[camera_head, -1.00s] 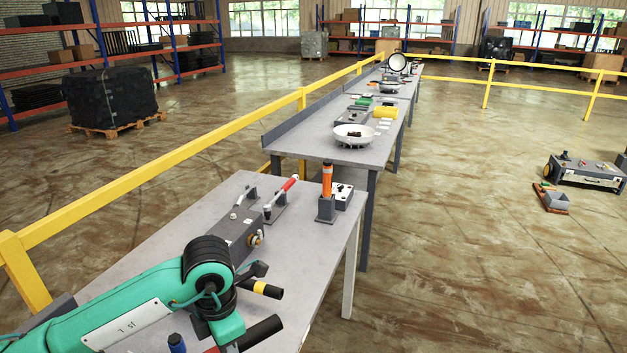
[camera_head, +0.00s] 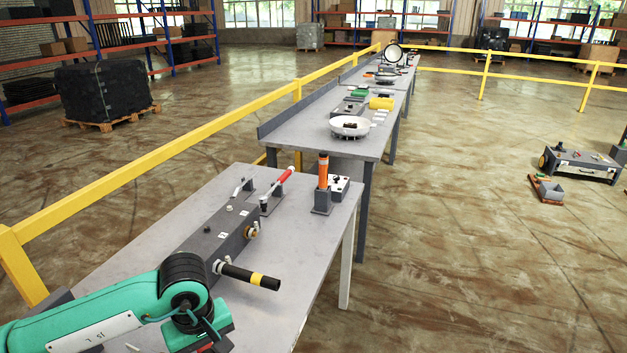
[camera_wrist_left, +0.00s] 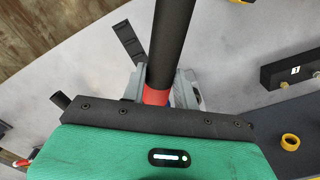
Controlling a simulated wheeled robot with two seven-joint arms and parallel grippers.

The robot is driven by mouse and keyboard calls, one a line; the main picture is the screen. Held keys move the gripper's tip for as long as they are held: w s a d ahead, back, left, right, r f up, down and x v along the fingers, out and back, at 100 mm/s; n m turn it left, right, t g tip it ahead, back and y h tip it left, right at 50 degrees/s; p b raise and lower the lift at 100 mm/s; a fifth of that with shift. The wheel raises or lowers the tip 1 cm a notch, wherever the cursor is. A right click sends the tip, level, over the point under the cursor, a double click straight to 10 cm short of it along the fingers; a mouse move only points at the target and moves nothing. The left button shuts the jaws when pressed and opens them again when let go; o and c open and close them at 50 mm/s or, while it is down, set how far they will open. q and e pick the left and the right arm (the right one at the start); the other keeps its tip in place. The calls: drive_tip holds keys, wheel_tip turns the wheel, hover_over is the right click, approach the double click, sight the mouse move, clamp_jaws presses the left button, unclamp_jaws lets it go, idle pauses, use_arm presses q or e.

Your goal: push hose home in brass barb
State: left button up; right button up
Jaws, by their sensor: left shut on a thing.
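In the left wrist view my left gripper (camera_wrist_left: 160,90) is shut on a black hose (camera_wrist_left: 171,42) at its red band; the far end of this hose is out of the picture. In the head view my teal left arm is at the lower left, and its fingers are not clearly seen. A long dark grey block (camera_head: 212,238) lies on the near table. A brass barb (camera_head: 250,232) sticks out of its right side, with no hose on it. Nearer, a black hose with a yellow band (camera_head: 250,276) points out from a silver fitting (camera_head: 218,267). My right gripper is not in view.
Behind the block stand a red-handled lever clamp (camera_head: 283,178), an orange-topped tool in a grey holder (camera_head: 322,190) and a small white box (camera_head: 340,186). The right front of the near table (camera_head: 315,235) is clear. A yellow ring (camera_wrist_left: 290,142) shows in the wrist view.

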use_arm(q)
drive_tip(key=m, duration=0.3)
drive_tip(key=a+f+m, duration=0.1)
drive_tip(key=shift+s, duration=0.25)
drive_tip(key=shift+s+a+f+m, duration=0.1)
drive_tip(key=shift+a+m, duration=0.05)
drive_tip(key=shift+m, duration=0.65)
drive_tip(key=shift+s+a+f+m, duration=0.1)
drive_tip(key=shift+m, duration=0.7)
